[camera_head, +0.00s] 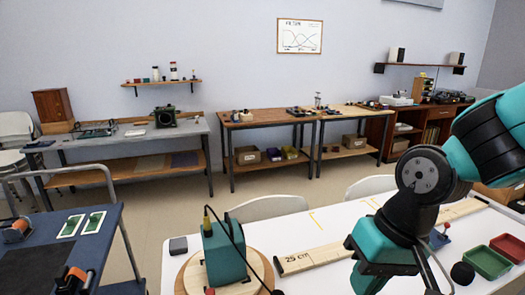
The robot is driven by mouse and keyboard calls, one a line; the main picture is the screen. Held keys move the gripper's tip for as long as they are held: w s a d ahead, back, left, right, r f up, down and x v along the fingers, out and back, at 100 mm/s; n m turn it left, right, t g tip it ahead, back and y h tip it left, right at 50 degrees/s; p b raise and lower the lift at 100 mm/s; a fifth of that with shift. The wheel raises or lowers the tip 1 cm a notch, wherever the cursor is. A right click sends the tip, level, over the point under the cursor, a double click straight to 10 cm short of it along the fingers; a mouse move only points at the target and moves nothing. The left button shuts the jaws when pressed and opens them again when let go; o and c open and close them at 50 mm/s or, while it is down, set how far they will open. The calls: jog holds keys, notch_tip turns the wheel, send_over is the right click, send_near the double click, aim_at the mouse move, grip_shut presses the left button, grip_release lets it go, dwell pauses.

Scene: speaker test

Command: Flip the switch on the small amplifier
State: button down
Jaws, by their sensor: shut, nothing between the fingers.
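No thing in this view can be surely told as the small amplifier, and no switch shows clearly. A teal box (224,258) with a dark cable stands on a round wooden board (190,281) on the white table. A small blue item with a red knob (446,225) is on the table just right of my arm. A dark green device (165,117) sits on the far grey bench. My teal and black arm comes in from the right and bends down over the table. Its lower end runs out at the bottom edge; the fingers do not show.
A wooden strip marked 25 cm (300,260) runs behind my arm. A red tray (509,246), a green tray (487,262) and a black ball (462,273) lie at right. A small grey block (178,246) lies at left. A blue cart (108,252) stands further left.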

jog(key=s+r+n, duration=0.5)
jog(key=s, duration=0.3)
jog(key=shift+r+y, duration=0.2)
jog(key=shift+y, duration=0.2)
jog(key=shift+f, duration=0.1)
jog(key=w+d+f+m+h+b, duration=0.2)
jog(key=w+f+m+h+b, duration=0.2)
jog(key=w+f+m+b, duration=0.6)
jog(key=w+f+m, duration=0.7)
jog(key=f+m, duration=0.3)
jog(key=m, duration=0.1)
jog(key=shift+w+d+b, duration=0.2)
jog(key=shift+w+b, duration=0.1)
jog(key=shift+b, duration=0.05)
jog(key=shift+f, duration=0.1)
notch_tip(320, 180, down, 14)
